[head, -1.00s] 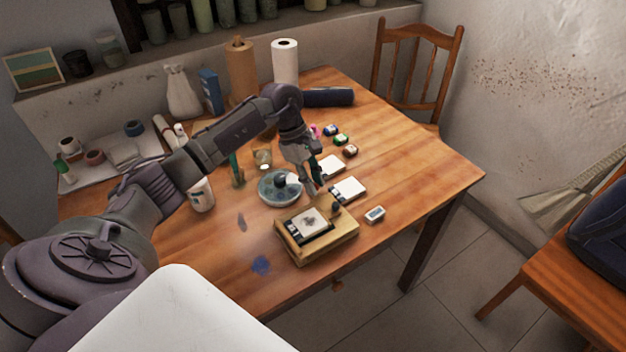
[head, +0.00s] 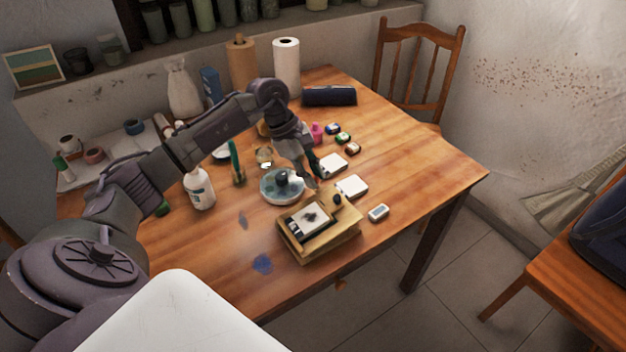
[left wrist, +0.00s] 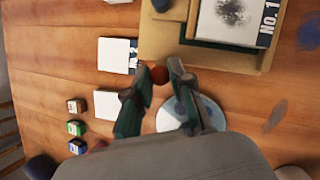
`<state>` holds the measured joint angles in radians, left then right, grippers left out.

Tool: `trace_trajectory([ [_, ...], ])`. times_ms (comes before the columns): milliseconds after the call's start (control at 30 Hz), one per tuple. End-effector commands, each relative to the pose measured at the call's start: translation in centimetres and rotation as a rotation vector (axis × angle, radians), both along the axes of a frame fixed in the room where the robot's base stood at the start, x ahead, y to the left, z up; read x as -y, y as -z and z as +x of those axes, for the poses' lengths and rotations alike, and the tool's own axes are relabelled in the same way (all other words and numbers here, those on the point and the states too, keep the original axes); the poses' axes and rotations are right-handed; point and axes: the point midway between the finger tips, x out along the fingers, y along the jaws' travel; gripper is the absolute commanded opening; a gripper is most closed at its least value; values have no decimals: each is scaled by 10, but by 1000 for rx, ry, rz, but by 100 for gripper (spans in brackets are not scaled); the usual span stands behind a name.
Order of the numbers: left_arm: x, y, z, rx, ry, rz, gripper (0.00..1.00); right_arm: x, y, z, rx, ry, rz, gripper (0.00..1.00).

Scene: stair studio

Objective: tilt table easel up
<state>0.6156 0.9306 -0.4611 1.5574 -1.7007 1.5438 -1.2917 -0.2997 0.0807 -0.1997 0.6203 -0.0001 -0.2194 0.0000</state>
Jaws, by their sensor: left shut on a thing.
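The table easel (head: 345,239) is a low wooden box with a hinged panel, near the table's front edge. Its panel is tilted up slightly and carries a white card with a dark blot (head: 308,218). In the left wrist view, the easel's edge (left wrist: 148,40) and the card (left wrist: 232,14) fill the top. My right gripper is not in view.
The dish (head: 282,186) stands close to my gripper. White pads (head: 351,186), small paint jars (head: 343,138) and a small white box (head: 378,212) lie to the right. A bottle (head: 199,188) stands left.

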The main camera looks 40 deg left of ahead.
Motion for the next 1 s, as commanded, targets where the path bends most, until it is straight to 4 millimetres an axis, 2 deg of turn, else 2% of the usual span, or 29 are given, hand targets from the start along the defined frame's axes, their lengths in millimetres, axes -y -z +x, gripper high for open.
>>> trace_trajectory([
  [500, -8, -23, -18, -12, 2, 9, 0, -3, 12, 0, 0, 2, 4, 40],
  [1000, -11, -29, -27, -22, 3, 11, 0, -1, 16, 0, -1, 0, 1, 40],
])
